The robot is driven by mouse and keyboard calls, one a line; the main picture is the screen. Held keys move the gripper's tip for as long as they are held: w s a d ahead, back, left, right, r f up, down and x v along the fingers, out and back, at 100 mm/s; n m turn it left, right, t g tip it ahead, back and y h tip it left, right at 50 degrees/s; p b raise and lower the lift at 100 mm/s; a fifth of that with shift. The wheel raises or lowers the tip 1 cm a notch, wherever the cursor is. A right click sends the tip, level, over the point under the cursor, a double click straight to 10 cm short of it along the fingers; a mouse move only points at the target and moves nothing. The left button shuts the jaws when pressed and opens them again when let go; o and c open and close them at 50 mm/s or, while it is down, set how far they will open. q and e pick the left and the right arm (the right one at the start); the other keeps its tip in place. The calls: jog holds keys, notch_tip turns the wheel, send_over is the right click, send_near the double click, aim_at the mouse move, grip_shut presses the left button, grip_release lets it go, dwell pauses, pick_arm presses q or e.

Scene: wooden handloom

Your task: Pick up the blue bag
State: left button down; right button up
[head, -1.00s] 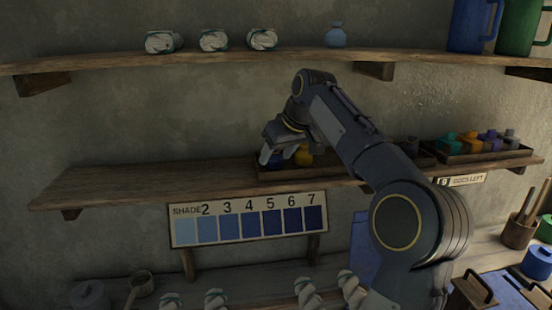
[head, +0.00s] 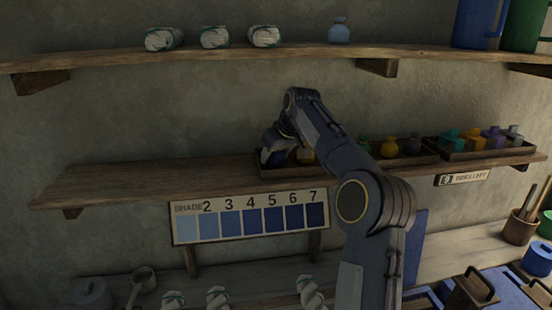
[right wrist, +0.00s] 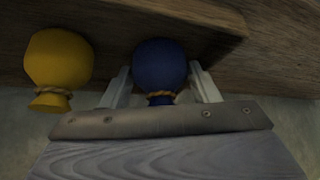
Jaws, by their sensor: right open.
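The dark blue bag (right wrist: 160,66), tied with a cord, is in the tray (head: 350,163) on the middle shelf. In the right wrist view it is between the two fingers of my right gripper (right wrist: 162,88). The gripper is open, with one finger on each side of the bag; I cannot tell if they touch it. In the head view my right gripper (head: 273,154) is at the tray's left end and largely covers the bag. My left gripper is not in view.
A yellow bag (right wrist: 57,68) stands close left of the blue bag in the wrist view. Other bags (head: 411,146) stand farther right in the tray. The middle shelf's left part (head: 140,184) is clear.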

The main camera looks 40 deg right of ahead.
jog(key=c, duration=0.8)
jog(key=shift+o, duration=0.2)
jog(key=shift+r, duration=0.15)
